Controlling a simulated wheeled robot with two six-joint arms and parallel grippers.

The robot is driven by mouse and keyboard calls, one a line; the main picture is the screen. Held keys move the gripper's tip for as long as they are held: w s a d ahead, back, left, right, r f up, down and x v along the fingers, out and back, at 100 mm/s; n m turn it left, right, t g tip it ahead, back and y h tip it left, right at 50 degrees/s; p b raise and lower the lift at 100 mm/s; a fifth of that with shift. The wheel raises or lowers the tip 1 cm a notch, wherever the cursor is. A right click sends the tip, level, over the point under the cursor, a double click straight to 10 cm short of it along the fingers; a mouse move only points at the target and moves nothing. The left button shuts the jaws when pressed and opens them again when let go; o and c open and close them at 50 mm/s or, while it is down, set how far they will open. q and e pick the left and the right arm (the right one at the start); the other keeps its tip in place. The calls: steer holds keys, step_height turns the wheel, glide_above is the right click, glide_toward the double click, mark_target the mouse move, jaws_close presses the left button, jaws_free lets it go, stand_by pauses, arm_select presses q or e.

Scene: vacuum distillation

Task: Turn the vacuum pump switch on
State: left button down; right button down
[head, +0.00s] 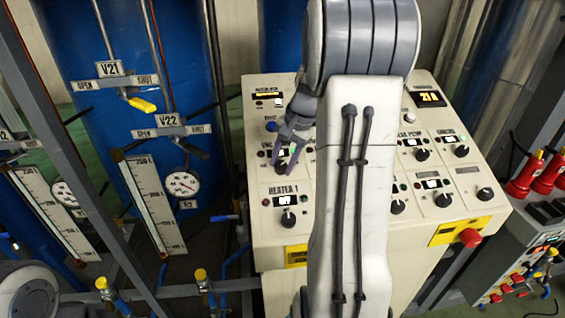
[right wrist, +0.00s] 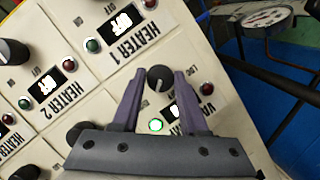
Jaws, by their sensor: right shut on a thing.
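The cream control panel (head: 262,235) stands in the middle of the head view. My right gripper (head: 283,164), with purple fingers, reaches down to its left part, beside a label beginning "VA". In the right wrist view its two fingers (right wrist: 160,80) are on either side of a black rotary knob (right wrist: 158,78), shut on it. My left gripper is not in view.
The HEATER 1 knob (head: 288,219) sits just below in the head view, with other knobs to the right. A red button (head: 469,237) is at the panel's front right. Blue tanks, a pressure gauge (head: 182,183) and pipes stand left.

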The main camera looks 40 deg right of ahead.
mark_target(291, 177)
steer(key=shift+d+m+t, duration=0.1)
steer(key=shift+m+t, duration=0.2)
steer(key=shift+m, duration=0.3)
steer(key=shift+r+m, duration=0.1)
steer(key=shift+m, duration=0.2)
steer(key=shift+c, duration=2.2)
jaws_free()
steer(key=b+v, duration=0.2)
steer(key=v, duration=0.5)
steer(key=shift+r, duration=0.2)
steer(key=shift+s, duration=0.15)
